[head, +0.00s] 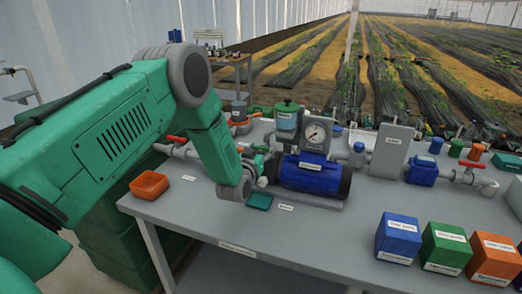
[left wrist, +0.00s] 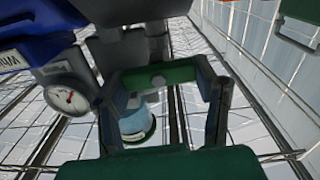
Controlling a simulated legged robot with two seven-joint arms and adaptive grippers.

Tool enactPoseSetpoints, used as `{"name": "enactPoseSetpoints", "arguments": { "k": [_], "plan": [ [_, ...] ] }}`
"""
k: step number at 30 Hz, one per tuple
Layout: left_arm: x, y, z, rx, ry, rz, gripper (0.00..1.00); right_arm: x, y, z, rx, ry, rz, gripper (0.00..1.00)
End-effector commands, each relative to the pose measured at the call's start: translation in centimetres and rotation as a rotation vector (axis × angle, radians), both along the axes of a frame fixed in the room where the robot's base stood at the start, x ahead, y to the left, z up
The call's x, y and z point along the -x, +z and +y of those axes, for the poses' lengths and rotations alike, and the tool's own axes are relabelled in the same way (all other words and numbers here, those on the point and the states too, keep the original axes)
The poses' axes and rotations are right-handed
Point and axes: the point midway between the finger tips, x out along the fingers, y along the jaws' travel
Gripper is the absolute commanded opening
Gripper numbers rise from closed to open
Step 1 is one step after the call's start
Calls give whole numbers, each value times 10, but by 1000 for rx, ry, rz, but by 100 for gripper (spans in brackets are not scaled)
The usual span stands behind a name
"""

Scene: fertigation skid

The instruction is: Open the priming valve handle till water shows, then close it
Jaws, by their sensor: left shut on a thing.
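My left gripper (head: 257,167) is at the left end of the blue pump (head: 312,174), its fingertips partly hidden by my wrist. In the left wrist view its dark fingers (left wrist: 160,85) close on a green bar with a grey round boss, which I take as the priming valve handle (left wrist: 183,73). How far the handle is turned is hard to tell. The green-lidded pot (head: 287,120) stands above the pump. It shows in the left wrist view as a pale blue clear bowl (left wrist: 137,118); whether water is in it is unclear. My right gripper is out of view.
A pressure gauge (head: 316,134) stands above the pump. Blue, green and orange boxes (head: 398,238) line the right front. The front middle of the bench is clear.

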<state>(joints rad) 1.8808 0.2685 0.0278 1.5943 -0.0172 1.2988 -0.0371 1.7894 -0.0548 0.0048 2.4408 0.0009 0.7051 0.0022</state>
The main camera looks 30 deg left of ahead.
Motion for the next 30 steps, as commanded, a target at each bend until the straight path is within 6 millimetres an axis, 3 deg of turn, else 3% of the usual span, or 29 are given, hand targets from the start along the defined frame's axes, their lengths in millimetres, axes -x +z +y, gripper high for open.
{"name": "enactPoseSetpoints", "arguments": {
  "k": [1, 30],
  "plan": [
    [3, -7, 2, 26, 4, 7, 25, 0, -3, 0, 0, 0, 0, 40],
    [5, -14, 5, 882, 6, -191, 25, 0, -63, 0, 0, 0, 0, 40]
  ]
}}
